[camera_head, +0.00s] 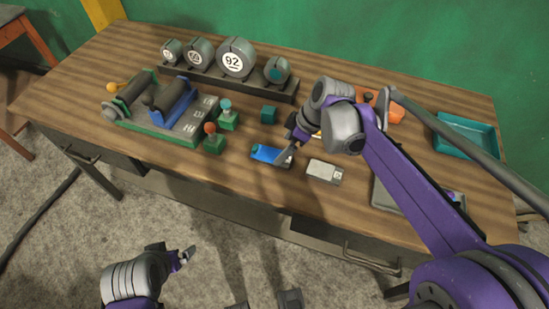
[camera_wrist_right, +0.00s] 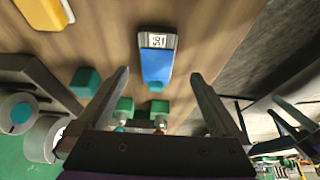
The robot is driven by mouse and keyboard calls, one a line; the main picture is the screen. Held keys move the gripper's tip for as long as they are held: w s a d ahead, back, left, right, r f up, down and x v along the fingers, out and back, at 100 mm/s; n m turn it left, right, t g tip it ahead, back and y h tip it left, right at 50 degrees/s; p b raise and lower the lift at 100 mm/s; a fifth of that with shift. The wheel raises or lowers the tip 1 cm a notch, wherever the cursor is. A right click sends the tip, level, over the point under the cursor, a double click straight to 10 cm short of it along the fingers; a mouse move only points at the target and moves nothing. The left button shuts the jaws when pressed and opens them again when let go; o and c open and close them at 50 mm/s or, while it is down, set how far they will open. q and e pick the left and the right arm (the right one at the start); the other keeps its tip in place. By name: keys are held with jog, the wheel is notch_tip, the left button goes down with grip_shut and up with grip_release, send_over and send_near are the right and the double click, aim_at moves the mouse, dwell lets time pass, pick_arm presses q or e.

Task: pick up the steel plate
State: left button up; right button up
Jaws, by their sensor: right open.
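A pale grey plate with a small label (camera_head: 325,171), which looks like the steel plate, lies flat near the front edge of the table. I cannot make it out in the right wrist view. My right gripper (camera_head: 287,155) is open, just left of it, over a blue block with a grey labelled end (camera_head: 266,153). In the right wrist view this block (camera_wrist_right: 157,65) shows between the fingers (camera_wrist_right: 160,75), with nothing held. My left gripper (camera_head: 184,256) hangs low in front of the table, and its opening is unclear.
A teal cube (camera_head: 269,115) and red- and teal-knobbed green blocks (camera_head: 214,144) stand nearby. A rack of round weights (camera_head: 235,82) is behind; a green roller fixture (camera_head: 165,125) is left. A teal tray (camera_head: 466,153) and a grey case (camera_head: 390,200) are right.

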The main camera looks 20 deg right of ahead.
aim_at(276, 156)
jog(key=x, duration=0.6)
jog(key=shift+w+d, duration=0.15)
jog(key=shift+d, duration=0.1)
jog(key=shift+r, duration=0.1)
grip_shut()
